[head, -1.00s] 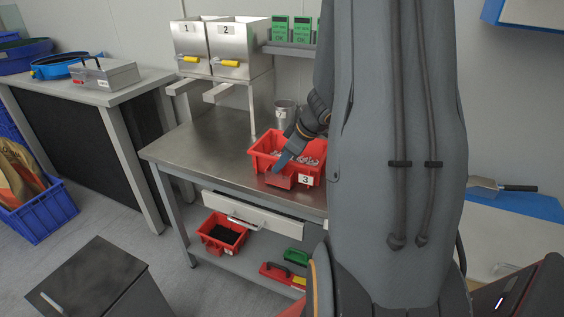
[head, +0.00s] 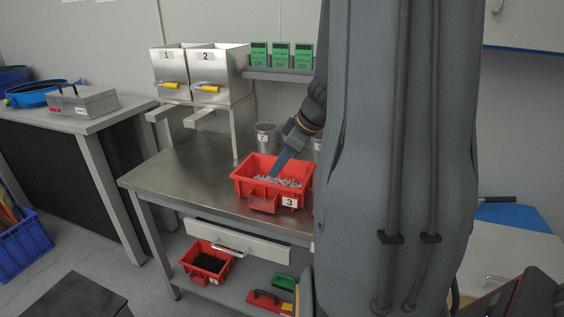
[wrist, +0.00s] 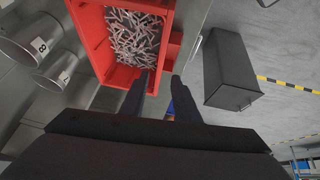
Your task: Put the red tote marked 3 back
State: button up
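The red tote marked 3 (head: 265,201) stands on the steel workbench (head: 180,165), holding many small grey metal parts (head: 280,181). In the wrist view the tote (wrist: 93,35) fills the upper middle, its parts showing inside. My gripper (head: 274,176) reaches down over the tote from behind; one blue-grey finger shows there. Whether the fingers touch the tote is not clear.
Steel cups, one marked 7 (head: 266,138), stand behind the tote. Hoppers 1 (head: 172,72) and 2 (head: 220,75) are at the back left. A second red tote (head: 205,262) with black contents sits on the lower shelf. A dark box (wrist: 230,68) stands on the floor.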

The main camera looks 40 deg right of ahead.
jog(key=s+a+f+m+g, duration=0.1)
jog(key=s+a+f+m, duration=0.1)
jog(key=a, duration=0.6)
jog(key=s+a+f+m+g+h, duration=0.1)
jog(key=s+a+f+m+g, duration=0.1)
jog(key=s+a, duration=0.3)
jog(key=s+a+f+m+g+h, duration=0.1)
jog(key=s+a, duration=0.3)
jog(key=a, duration=0.8)
jog(key=shift+f+m+g, duration=0.5)
jog(key=shift+f+m, duration=0.05)
jog(key=shift+m, duration=0.15)
jog(key=shift+d, duration=0.15)
